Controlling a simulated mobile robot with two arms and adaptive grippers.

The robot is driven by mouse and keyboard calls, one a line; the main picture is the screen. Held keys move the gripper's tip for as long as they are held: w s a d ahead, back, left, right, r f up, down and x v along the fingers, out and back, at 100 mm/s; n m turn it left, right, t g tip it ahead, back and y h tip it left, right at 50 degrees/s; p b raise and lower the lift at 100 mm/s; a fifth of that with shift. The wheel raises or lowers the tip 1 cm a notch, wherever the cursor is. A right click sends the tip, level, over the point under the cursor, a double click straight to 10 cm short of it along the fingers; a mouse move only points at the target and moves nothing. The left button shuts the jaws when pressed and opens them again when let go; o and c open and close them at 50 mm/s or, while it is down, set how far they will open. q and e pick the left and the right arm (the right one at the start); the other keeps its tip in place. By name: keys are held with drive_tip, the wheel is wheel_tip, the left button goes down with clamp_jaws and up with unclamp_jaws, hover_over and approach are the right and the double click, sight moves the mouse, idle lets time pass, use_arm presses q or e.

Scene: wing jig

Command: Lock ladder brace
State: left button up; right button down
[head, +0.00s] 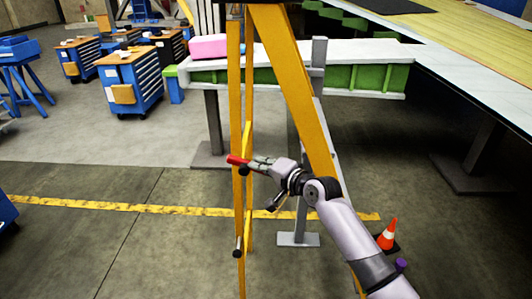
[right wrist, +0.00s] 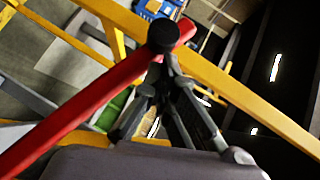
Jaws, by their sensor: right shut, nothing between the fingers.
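The yellow ladder (head: 292,85) stands upright in the middle of the head view. A red brace bar (head: 236,160) shows as a short piece at the ladder's left rail. In the right wrist view the red bar (right wrist: 72,112) runs from lower left to upper right, with a round black knob (right wrist: 162,34) near its upper end. My right gripper (head: 252,165) is shut and empty, with its fingertips close to the red bar and the knob. In the wrist view its fingers (right wrist: 164,66) point at the knob; I cannot tell whether they touch. My left gripper is not in view.
A second black knob (head: 238,246) sits lower on the ladder. A white and green bench (head: 350,80) stands behind the ladder. An orange cone (head: 388,234) stands beside my right arm. Blue tool cabinets (head: 135,85) are far left. The floor left of the ladder is clear.

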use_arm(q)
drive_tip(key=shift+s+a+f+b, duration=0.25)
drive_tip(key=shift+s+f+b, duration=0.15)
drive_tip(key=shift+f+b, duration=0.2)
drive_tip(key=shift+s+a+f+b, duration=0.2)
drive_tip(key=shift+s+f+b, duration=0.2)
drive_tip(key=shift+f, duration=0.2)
use_arm(e)
drive_tip(key=a+f+n, duration=0.1)
drive_tip(key=a+f, duration=0.2)
drive_tip(key=f, duration=0.6)
drive_tip(key=shift+s+g+h, duration=0.25)
drive_tip(key=shift+g+h, duration=0.05)
drive_tip(key=shift+h, duration=0.1)
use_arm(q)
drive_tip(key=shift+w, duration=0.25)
